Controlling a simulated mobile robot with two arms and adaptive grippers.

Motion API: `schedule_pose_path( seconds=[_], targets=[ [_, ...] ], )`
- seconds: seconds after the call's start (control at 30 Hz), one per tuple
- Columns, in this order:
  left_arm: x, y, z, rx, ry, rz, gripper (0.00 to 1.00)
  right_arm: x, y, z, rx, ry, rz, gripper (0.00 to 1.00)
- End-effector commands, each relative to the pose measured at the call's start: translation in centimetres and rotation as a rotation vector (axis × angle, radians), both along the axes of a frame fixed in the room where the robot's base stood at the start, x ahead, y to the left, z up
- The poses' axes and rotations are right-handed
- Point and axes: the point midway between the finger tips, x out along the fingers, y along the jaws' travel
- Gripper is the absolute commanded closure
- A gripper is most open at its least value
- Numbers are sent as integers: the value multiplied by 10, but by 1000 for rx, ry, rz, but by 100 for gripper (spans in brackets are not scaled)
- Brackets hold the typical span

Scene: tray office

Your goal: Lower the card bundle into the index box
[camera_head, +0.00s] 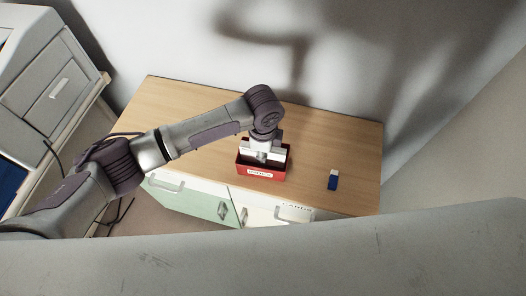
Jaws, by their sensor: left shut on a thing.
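The index box (262,173) is a red open-topped box with a white label on its front, standing near the front edge of the wooden top. My left gripper (264,155) points down at the box's opening, shut on the card bundle. The bundle is mostly hidden by the gripper and the box's front wall, so I cannot tell how deep it sits. My right gripper is not in view.
A small blue and white block (333,180) stands on the wooden top (335,140) right of the box. Drawers are below the front edge. A grey printer-like machine (50,85) is at the left. A broad grey surface (300,255) crosses the foreground.

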Motion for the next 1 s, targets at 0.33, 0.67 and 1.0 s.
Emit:
schedule_pose_path(
  seconds=[0.33, 0.67, 1.0],
  targets=[
    [0, 0, -6, 0, 0, 0, 100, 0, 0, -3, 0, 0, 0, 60],
    [0, 0, -11, 0, 0, 0, 100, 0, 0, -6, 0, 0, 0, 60],
    [0, 0, -16, -1, 0, 0, 100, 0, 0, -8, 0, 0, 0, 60]
  ],
)
